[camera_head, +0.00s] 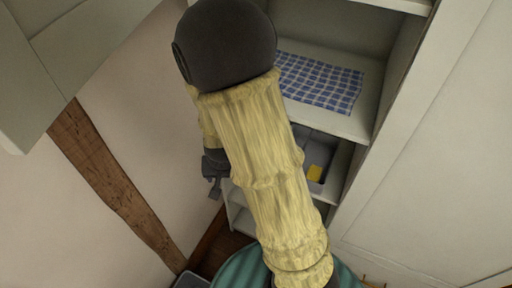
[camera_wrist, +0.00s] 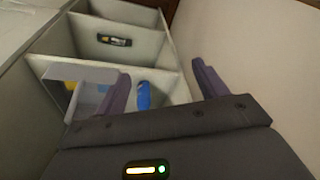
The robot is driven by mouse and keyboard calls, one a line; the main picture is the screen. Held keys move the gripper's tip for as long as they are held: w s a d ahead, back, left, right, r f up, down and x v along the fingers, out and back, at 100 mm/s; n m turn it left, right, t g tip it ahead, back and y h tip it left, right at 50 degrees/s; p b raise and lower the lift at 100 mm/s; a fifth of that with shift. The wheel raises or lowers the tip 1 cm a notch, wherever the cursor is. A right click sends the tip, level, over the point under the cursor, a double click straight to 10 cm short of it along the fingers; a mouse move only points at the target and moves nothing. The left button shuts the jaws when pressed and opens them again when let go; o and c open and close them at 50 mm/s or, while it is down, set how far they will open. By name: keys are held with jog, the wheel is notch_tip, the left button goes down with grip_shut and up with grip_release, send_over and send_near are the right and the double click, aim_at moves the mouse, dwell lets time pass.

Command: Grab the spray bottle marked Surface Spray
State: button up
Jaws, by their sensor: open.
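A small blue object (camera_wrist: 144,95), perhaps the spray bottle, stands in a shelf compartment in the wrist view. It shows between the lines of my two fingers, nearer the left one, and beyond them. No label can be read on it. My gripper (camera_wrist: 163,74) is open with nothing between its fingers. In the head view my gripper (camera_head: 214,180) is partly hidden by my arm, left of the shelf unit. The blue object cannot be made out in the head view.
The white shelf unit (camera_head: 357,125) holds a blue checked cloth (camera_head: 318,82) above and a grey bin (camera_head: 322,150) with a yellow item (camera_head: 315,173) below. A dark item (camera_wrist: 114,40) lies in another compartment. A plain wall (camera_wrist: 265,60) stands close on the right in the wrist view.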

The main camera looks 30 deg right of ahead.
jog(key=w+d+f+m+t+h+b, duration=0.1)
jog(key=w+d+f+m+h+b, duration=0.2)
jog(key=f, duration=0.6)
jog(key=w+d+f+m+t+h+b, duration=0.1)
jog(key=w+d+f+m+h+b, duration=0.25)
jog(key=f, duration=0.55)
jog(key=w+t+h+b, duration=0.1)
jog(key=t+h+b, duration=0.1)
jog(key=w+t+h+b, duration=0.1)
jog(key=t+h+b, duration=0.1)
jog(key=b, duration=0.1)
jog(key=w+r+n+t+h+b, duration=0.1)
jog(key=t+h+b, duration=0.1)
jog(key=shift+w+r+h, duration=0.1)
jog(key=shift+w+h, duration=0.1)
jog(key=shift+h, duration=0.15)
jog(key=shift+w+d, duration=0.1)
jog(key=p+x, duration=0.2)
jog(key=x, duration=0.9)
jog(key=shift+w+d, duration=0.2)
jog(key=shift+w, duration=0.05)
jog(key=shift+w+d, duration=0.15)
jog(key=shift+d, duration=0.05)
